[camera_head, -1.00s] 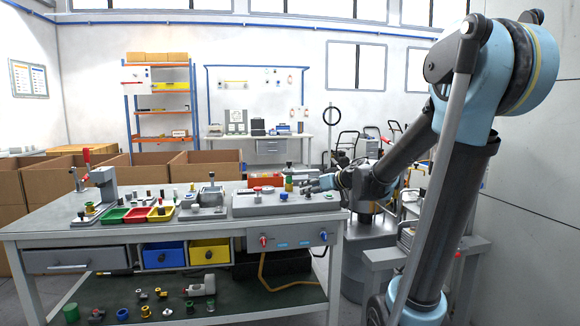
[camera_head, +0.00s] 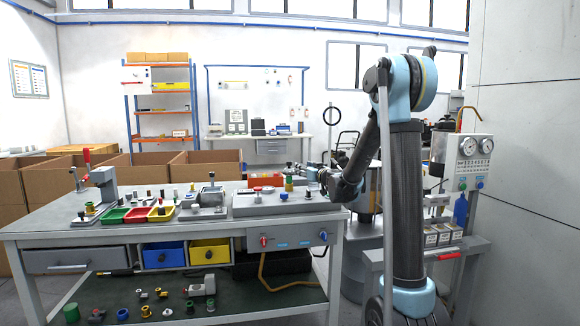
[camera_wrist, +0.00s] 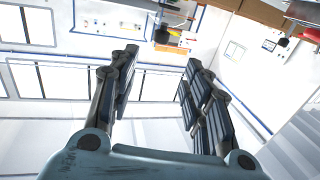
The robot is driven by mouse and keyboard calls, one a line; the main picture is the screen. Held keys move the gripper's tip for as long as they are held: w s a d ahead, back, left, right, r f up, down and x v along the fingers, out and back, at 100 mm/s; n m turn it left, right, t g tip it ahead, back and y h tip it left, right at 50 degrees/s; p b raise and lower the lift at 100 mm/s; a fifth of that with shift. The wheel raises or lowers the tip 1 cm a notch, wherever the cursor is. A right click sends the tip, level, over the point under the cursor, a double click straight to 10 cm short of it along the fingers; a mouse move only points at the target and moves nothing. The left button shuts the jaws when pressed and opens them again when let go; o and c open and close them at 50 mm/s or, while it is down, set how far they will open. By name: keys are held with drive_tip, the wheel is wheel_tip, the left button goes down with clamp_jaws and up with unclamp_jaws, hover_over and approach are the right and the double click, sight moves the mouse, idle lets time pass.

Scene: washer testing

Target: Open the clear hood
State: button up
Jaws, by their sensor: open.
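I cannot clearly make out the clear hood. A small pale, possibly see-through piece (camera_head: 313,187) stands at the right end of the grey test plate (camera_head: 262,208) on the workbench, and it may be the hood. My gripper (camera_head: 296,167) is partly seen just above and behind that end of the bench, pointing left. In the wrist view my gripper (camera_wrist: 160,65) is open, with its two dark fingers wide apart and nothing between them.
The workbench (camera_head: 60,219) carries a clamp stand (camera_head: 100,190), red, green and yellow trays and several small fittings. A gauge panel (camera_head: 472,160) stands on a side table at the right. Cardboard boxes (camera_head: 150,180) stand behind the bench.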

sight(291, 163)
drive_tip(key=x, duration=1.5)
drive_tip(key=shift+w+a, duration=0.25)
drive_tip(key=shift+w, duration=0.05)
